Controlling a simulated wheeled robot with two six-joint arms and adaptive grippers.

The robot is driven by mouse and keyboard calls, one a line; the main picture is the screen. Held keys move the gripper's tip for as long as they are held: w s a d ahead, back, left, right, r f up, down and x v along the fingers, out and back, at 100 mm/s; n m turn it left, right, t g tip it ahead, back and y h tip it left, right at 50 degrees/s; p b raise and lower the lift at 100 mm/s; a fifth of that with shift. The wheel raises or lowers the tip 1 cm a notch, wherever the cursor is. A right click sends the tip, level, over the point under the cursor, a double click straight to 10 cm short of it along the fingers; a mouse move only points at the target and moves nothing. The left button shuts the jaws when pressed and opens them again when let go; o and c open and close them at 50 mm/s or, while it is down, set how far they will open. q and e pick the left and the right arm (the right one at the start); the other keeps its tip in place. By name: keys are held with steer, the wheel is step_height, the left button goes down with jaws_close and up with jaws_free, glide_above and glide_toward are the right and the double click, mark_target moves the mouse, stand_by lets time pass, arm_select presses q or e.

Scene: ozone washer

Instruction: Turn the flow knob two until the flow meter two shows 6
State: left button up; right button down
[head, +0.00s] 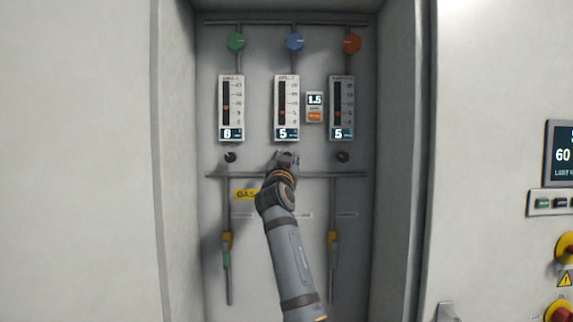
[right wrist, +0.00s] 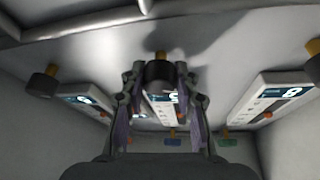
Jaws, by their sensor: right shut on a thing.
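Flow meter two (head: 287,108) is the middle of three white meters in the head view; its display reads 5. It also shows in the right wrist view (right wrist: 158,110), partly behind the knob. Flow knob two (right wrist: 160,73), a dark round knob on a brass stem, sits below that meter. My right gripper (head: 287,157) covers the knob in the head view. In the right wrist view its two fingers (right wrist: 161,82) stand on both sides of the knob, shut on it. My left gripper is in neither view.
The left meter (head: 231,108) seems to read 8, the right meter (head: 341,108) reads 5. Dark knobs sit below them, left (head: 231,157) and right (head: 343,156). A horizontal pipe (head: 335,175) runs just below. Recess walls stand on both sides.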

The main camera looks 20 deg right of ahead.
steer(key=c, duration=1)
jaws_free()
steer(key=shift+s+f, duration=0.1)
